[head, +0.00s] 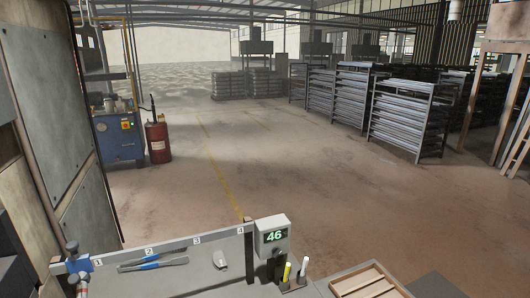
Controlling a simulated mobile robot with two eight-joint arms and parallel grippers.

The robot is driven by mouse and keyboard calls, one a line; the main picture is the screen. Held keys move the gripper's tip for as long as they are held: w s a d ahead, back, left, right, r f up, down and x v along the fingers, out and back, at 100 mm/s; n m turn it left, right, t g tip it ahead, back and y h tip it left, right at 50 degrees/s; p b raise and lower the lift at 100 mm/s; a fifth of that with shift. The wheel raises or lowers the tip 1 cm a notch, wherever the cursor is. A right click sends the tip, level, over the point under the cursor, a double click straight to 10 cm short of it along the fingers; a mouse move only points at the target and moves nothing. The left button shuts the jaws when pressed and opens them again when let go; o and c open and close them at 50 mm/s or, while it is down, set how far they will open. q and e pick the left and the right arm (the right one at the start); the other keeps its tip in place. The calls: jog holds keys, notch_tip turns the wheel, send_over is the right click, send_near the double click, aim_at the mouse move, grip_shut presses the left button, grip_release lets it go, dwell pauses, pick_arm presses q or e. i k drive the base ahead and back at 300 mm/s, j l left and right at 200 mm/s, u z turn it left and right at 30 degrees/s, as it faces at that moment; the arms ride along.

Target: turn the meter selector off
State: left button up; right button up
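A grey meter box (272,246) stands at the right end of a numbered rail on the bench at the bottom of the head view. Its dark display (273,236) shows a green 46, so it is lit. I cannot make out a selector on the meter at this size. Neither of my grippers is in view.
The rail (170,249) carries numbers 1 to 4. A blue-handled tool (152,265) and a small grey piece (220,259) lie by it. A blue fitting (77,264) is at its left end. Upright white and yellow sticks and a wooden tray (335,286) are right of the meter.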

aim_at(276, 251)
jog(key=u, duration=1.6)
jog(key=z, duration=1.5)
jog(key=k+l+u, duration=0.1)
jog(key=u, duration=0.3)
jog(key=k+l+u, duration=0.1)
jog(key=u, duration=0.3)
jog(key=k+l+u, duration=0.1)
jog(key=u, duration=0.3)
jog(key=l, duration=0.1)
